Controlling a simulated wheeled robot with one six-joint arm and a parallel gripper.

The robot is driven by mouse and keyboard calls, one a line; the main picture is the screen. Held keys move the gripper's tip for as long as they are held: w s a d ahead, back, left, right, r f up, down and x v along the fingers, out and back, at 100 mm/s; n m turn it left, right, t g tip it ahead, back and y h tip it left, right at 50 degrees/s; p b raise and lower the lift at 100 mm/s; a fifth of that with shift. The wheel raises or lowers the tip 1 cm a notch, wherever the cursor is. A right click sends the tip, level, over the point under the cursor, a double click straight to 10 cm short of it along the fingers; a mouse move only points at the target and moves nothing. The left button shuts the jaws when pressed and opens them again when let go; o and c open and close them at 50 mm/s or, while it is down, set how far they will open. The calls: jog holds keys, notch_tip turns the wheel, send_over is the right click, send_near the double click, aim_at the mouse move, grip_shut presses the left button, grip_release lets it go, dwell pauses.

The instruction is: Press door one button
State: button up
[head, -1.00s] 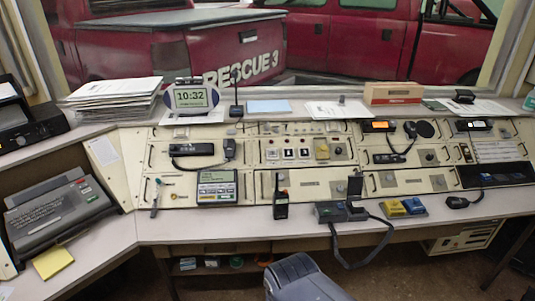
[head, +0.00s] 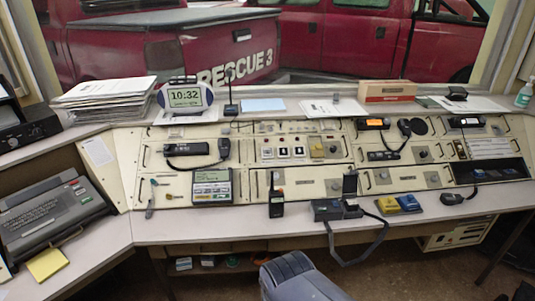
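Three small square white buttons with dark centres sit in a row on the beige console panel: left button (head: 267,153), middle button (head: 283,152) and right button (head: 299,152). Their labels are too small to read, so I cannot tell which is door one. Nothing covers the buttons. My gripper is not in view.
A handheld radio (head: 276,204), a corded unit (head: 328,210) and yellow and blue blocks (head: 400,204) stand in front of the panels. A grey rounded shape (head: 290,275) rises at the bottom centre; I cannot tell whether it is a chair.

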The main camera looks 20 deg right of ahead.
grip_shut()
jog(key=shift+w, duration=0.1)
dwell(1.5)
